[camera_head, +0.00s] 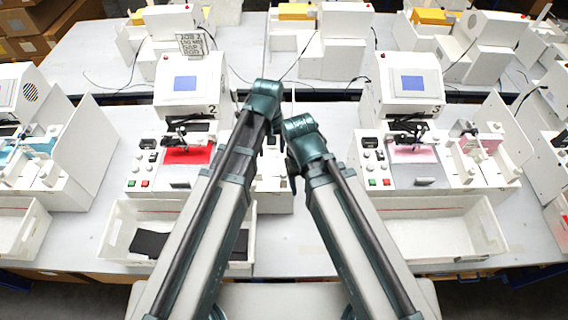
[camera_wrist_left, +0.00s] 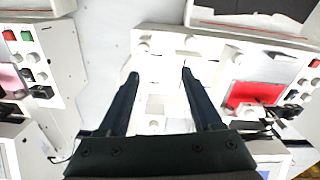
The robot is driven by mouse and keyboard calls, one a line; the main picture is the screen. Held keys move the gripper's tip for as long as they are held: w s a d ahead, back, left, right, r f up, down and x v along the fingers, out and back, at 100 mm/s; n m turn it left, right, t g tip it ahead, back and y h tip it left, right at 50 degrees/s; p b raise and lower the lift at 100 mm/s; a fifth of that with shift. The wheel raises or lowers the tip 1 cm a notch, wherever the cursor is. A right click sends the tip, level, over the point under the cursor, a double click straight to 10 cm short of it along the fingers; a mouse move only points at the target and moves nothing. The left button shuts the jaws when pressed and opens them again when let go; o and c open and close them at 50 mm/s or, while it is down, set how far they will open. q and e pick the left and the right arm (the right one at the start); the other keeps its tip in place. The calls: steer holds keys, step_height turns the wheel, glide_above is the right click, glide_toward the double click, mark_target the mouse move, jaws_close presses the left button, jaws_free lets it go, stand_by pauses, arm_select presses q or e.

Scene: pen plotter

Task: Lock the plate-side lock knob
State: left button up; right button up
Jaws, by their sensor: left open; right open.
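In the left wrist view, the white bed of machine 2 (camera_wrist_left: 170,100) lies under my left gripper (camera_wrist_left: 160,74). Its fingers are open and spread, with nothing between them. Small white knobs stand on this bed: one left of the fingertips (camera_wrist_left: 143,45), one near the right fingertip (camera_wrist_left: 191,42) and one further right (camera_wrist_left: 236,57). I cannot tell which is the plate-side lock knob. The red plate (camera_wrist_left: 255,93) lies to the right; it also shows in the head view (camera_head: 188,155). My right gripper (camera_head: 292,172) is open, partly hidden by its arm, beside the left one.
Machine 3 (camera_head: 415,165) with a pink plate stands at the right. White bins stand in front of both machines: the left one (camera_head: 112,232) holds dark sheets, the right one (camera_head: 480,215) looks empty. My arms hide much of machine 2's right side. A bare table strip (camera_head: 290,250) lies between the bins.

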mark_target(284, 172)
arm_select(q)
steer(key=shift+n, duration=0.3)
steer(key=d+f+b, duration=0.1)
steer(key=f+b, duration=0.3)
steer(key=d+f+b, duration=0.1)
steer(key=f+b, duration=0.4)
steer(key=w+d+f+b, duration=0.1)
steer(key=f+b, duration=0.4)
steer(key=shift+d, duration=0.35)
jaws_close()
